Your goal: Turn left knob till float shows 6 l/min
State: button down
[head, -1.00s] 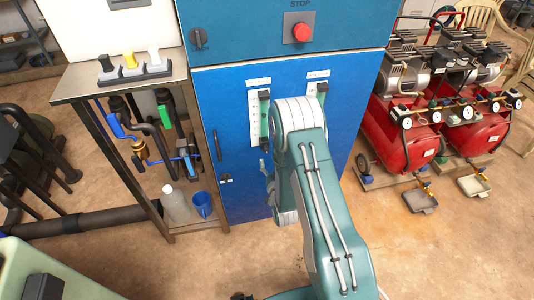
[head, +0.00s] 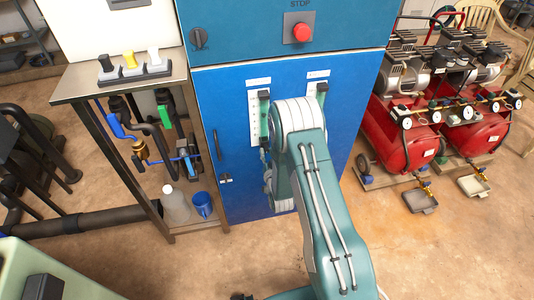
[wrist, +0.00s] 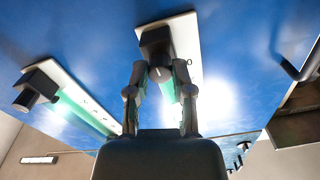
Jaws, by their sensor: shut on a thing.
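The left flow meter (head: 254,117) is a white scale plate with a green tube on the blue cabinet door; its float is too small to make out. My gripper (wrist: 160,76) is shut on the dark left knob (wrist: 156,42) at the end of that meter in the wrist view, one finger on each side. In the head view my arm hides most of the gripper and the knob. The right flow meter (head: 321,92) is partly behind my arm; in the wrist view its dark knob (wrist: 32,93) stands to the left, apart from the gripper.
The blue cabinet (head: 228,100) has a door handle (head: 217,145), which shows at the right in the wrist view (wrist: 300,62). A red stop button (head: 302,32) is above. A steel stand (head: 77,86) with pipes is left, red compressors (head: 395,140) right.

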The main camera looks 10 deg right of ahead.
jog(key=shift+m, duration=0.9)
jog(key=shift+c, duration=2.4)
grip_release()
jog(key=shift+s, duration=0.1)
jog(key=s, duration=1.1)
jog(key=shift+s, duration=0.4)
